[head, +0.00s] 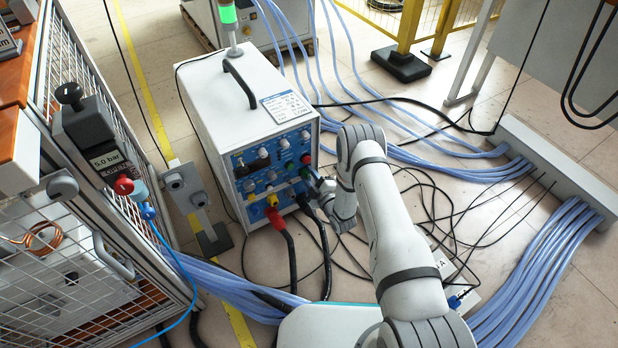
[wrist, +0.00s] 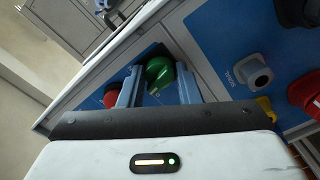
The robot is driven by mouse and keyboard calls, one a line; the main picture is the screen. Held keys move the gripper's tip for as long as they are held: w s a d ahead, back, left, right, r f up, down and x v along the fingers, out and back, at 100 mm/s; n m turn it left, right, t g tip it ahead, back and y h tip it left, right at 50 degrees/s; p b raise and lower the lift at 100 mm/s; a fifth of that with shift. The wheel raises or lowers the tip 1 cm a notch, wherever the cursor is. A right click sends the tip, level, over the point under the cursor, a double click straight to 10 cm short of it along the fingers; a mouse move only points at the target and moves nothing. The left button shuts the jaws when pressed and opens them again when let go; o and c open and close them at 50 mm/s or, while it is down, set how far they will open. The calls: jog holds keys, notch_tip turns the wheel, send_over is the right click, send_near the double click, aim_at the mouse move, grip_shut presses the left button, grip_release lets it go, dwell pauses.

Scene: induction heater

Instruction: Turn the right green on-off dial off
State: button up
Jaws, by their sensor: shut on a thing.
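The right green dial (wrist: 161,72) sits on the blue front panel of the white induction heater (head: 232,100). In the wrist view my gripper (wrist: 158,70) has one finger on each side of the green dial and is shut on it. A red knob (wrist: 111,95) lies just outside the left finger. In the head view my gripper (head: 312,177) is at the lower right of the heater's front panel, and the dial is hard to make out there. The dial's exact angle cannot be read.
A grey connector (wrist: 254,74) and dark and red knobs sit right of the fingers in the wrist view. Blue hoses (head: 440,168) cross the floor at right. A mesh-sided cart (head: 75,250) stands at left.

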jog(key=n, duration=0.6)
jog(key=shift+b, duration=0.3)
jog(key=shift+s+n, duration=0.1)
jog(key=shift+n, duration=0.3)
jog(key=o, duration=1)
jog(key=shift+c, duration=0.2)
jog(key=p+v, duration=0.2)
jog(key=v, duration=0.5)
jog(key=shift+s+d+p, duration=0.25)
jog(key=shift+s+p, duration=0.05)
jog(key=shift+p, duration=0.05)
